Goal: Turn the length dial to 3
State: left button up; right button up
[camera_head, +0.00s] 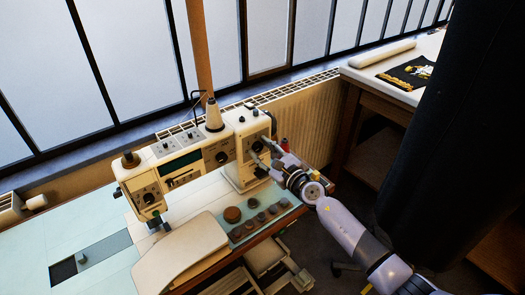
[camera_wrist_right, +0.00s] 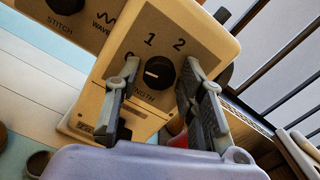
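The sewing machine (camera_head: 185,155) stands on the table, with the length dial on the panel at its right end. In the right wrist view the length dial (camera_wrist_right: 160,73) is a round black knob. Its white mark points left, below a figure partly hidden by a finger. The figures 1 and 2 show above it; the figure 3 is not visible. The label under it is partly covered. My right gripper (camera_wrist_right: 158,75) is open, one finger on each side of the dial, with gaps to it. In the head view my right gripper (camera_head: 266,160) is at that panel. My left gripper is out of view.
A stitch dial (camera_wrist_right: 66,3) sits on the panel to the left in the wrist view. Several dark round items (camera_head: 262,216) lie on a tray in front of the machine. A red spool (camera_head: 284,142) stands close behind my right gripper. A radiator (camera_head: 285,105) is behind.

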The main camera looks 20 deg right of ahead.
grip_shut()
